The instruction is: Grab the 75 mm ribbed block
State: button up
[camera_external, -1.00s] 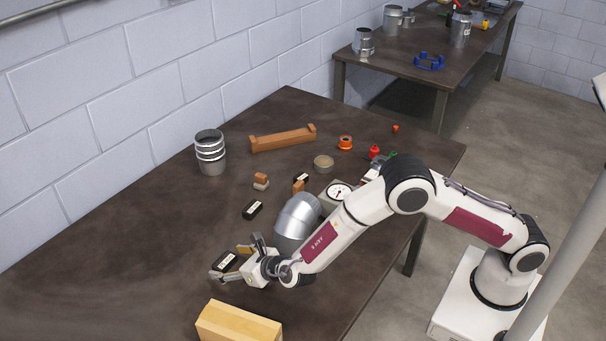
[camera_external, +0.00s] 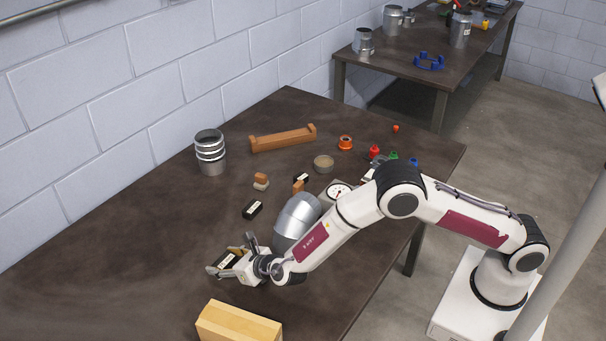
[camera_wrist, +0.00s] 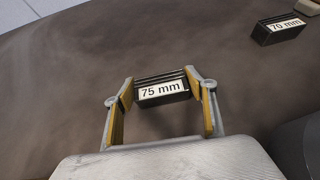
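The 75 mm ribbed block (camera_wrist: 161,88) is black with a white "75 mm" label. In the wrist view it lies between the fingertips of my gripper (camera_wrist: 160,95), which are spread apart with yellow inner pads. The fingers stand close to both ends of the block; I cannot tell if they touch it. In the external view my gripper (camera_external: 235,257) is low over the table's left front part, with the block (camera_external: 231,258) between its fingers, partly hidden by them.
A black 70 mm block (camera_wrist: 279,29) lies farther right; it also shows in the external view (camera_external: 252,210). A silver duct elbow (camera_external: 297,220) stands close to my forearm. A light wooden block (camera_external: 238,324) is at the front. A ribbed metal duct (camera_external: 210,153) stands near the wall.

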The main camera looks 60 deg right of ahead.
aim_at(224, 260)
jog(key=shift+r, duration=0.1)
jog(key=c, duration=0.8)
jog(key=shift+r, duration=0.1)
jog(key=shift+c, duration=0.2)
jog(key=shift+r, duration=4.9)
